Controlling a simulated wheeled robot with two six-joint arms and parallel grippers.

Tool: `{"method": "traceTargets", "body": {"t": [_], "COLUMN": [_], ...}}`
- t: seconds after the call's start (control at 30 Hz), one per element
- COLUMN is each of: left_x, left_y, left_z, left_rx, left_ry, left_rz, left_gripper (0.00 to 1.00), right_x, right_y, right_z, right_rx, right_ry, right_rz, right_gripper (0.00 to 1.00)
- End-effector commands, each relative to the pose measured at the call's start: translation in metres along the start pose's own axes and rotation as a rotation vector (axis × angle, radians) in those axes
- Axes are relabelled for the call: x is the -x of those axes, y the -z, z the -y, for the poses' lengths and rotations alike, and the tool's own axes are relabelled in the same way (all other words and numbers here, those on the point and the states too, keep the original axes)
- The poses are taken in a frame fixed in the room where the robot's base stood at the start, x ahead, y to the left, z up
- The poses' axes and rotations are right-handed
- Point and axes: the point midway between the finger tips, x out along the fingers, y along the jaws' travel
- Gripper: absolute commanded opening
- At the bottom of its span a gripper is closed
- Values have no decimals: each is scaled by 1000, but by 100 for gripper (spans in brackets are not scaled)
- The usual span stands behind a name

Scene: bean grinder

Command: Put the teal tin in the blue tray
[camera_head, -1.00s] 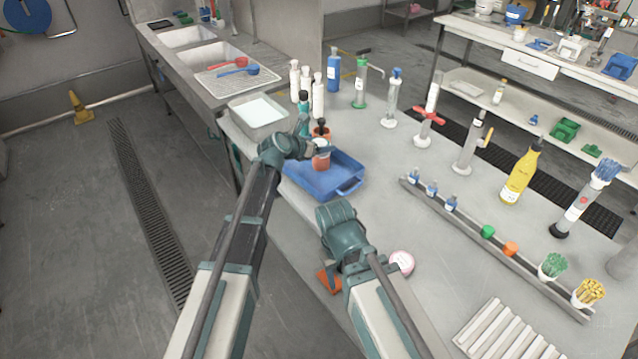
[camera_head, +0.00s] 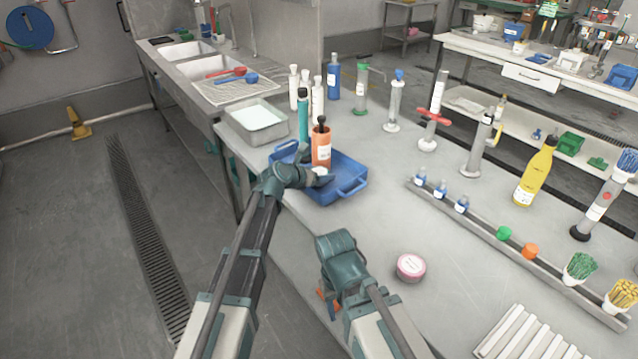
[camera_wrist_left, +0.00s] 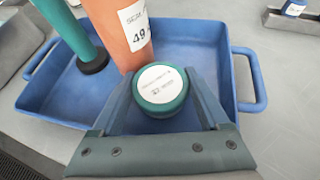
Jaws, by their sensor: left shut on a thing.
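The teal tin (camera_wrist_left: 162,90), round with a white label on its lid, sits between the fingers of my left gripper (camera_wrist_left: 165,98). In the head view the left gripper (camera_head: 318,178) is over the blue tray (camera_head: 350,188), and only the tin's pale top shows. In the left wrist view the tin is inside the tray's outline (camera_wrist_left: 215,35); I cannot tell whether it touches the floor.
An orange bottle (camera_head: 321,148) and a teal bottle (camera_head: 303,120) stand in the tray close behind the tin. White bottles (camera_head: 317,97) are behind the tray, a grey tub (camera_head: 257,122) to its left. A pink-rimmed tin (camera_head: 410,267) lies on clear tabletop at front right.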

Motion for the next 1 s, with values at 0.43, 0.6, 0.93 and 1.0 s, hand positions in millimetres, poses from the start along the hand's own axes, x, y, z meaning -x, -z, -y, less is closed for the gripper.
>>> {"method": "traceTargets", "body": {"t": [0.43,0.6,0.93,1.0], "left_x": [-8,-9,-7,-1], "left_y": [14,16,13,11], "left_z": [0,0,0,0], "left_rx": [0,0,0,0], "left_ry": [0,0,0,-1], "left_rz": [0,0,0,0], "left_gripper": [20,93,100,100], "right_x": [-16,-18,-15,-10], "right_y": [1,1,1,1], "right_z": [2,2,1,1], "right_rx": [0,0,0,0], "right_ry": [0,0,0,0], "right_rz": [0,0,0,0], "right_gripper": [50,50,50,50]}}
